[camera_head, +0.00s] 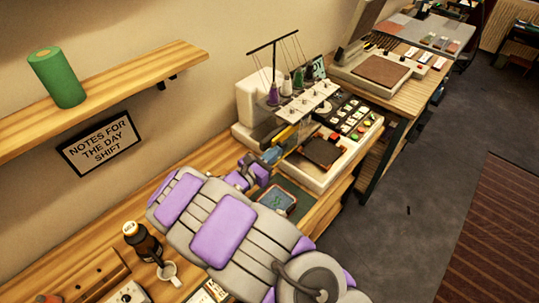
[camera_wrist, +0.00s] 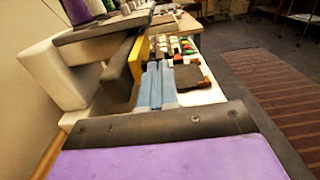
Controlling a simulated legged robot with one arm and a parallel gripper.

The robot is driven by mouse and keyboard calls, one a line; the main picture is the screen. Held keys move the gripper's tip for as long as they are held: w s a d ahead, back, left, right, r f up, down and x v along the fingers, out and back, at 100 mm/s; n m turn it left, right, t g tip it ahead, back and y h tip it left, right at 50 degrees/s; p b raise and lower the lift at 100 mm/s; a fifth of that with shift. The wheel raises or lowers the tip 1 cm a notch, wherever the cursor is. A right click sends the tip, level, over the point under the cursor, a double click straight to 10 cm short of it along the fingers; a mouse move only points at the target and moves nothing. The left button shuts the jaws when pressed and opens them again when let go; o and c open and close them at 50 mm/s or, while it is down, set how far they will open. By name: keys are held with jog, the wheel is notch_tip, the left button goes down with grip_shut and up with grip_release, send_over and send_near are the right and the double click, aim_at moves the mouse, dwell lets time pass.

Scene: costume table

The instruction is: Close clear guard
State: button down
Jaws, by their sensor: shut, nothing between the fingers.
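The embroidery machine (camera_head: 300,120) stands on the wooden bench, with a white body and thread spools on top. A yellow bar (camera_head: 286,134) shows at its front, beside a dark grey block. I cannot pick out the clear guard with certainty in either view. My gripper (camera_head: 272,155) is at the near side of the machine, just in front of the yellow bar. In the wrist view its blue fingers (camera_wrist: 157,85) are together and empty. The yellow bar (camera_wrist: 138,58) and dark block (camera_wrist: 117,72) stand just left of them. I cannot tell whether they touch.
A dark square pad (camera_head: 322,151) and several coloured buttons lie right of my gripper. A shelf with a green roll (camera_head: 56,78) juts from the wall.

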jog(key=shift+p+x, duration=0.85)
jog(key=shift+x, duration=0.3)
jog(key=shift+s+f, duration=0.1)
jog(key=shift+f, duration=0.1)
